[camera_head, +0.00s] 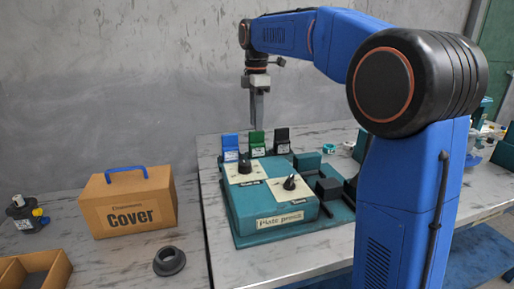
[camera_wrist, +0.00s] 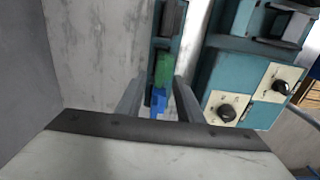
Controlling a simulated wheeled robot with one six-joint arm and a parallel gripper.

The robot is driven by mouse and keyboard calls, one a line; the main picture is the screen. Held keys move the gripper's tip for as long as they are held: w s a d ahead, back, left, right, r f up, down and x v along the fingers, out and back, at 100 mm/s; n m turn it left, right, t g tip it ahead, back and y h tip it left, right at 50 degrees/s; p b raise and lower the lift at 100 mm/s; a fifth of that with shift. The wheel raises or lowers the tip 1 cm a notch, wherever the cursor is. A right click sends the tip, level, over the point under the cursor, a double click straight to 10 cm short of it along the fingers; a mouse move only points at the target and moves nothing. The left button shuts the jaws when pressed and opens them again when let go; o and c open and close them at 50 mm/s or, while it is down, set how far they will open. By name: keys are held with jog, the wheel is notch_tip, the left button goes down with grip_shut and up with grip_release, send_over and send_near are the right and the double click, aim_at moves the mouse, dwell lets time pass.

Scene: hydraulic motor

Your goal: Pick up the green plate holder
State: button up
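The green plate holder (camera_head: 257,144) stands upright on the table behind the teal plate press. A blue plate holder (camera_head: 230,147) stands to its left and a black one (camera_head: 282,141) to its right. My gripper (camera_head: 257,121) points down above the green holder, with a small gap seeming to remain. In the wrist view my gripper (camera_wrist: 158,80) is open, its two fingers spread apart. The green holder (camera_wrist: 164,68) and the blue one (camera_wrist: 158,98) show between the fingers, which do not appear to touch them. The black holder is hard to make out there.
The plate press (camera_head: 275,208) with two black knobs fills the table in front of the holders. A cardboard Cover box (camera_head: 128,205) and a dark ring (camera_head: 169,262) sit at the left. A grey wall (camera_head: 110,80) rises behind the table.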

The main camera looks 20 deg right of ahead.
aim_at(257, 145)
jog(key=shift+f, duration=1.55)
grip_shut()
jog(key=shift+r, duration=0.1)
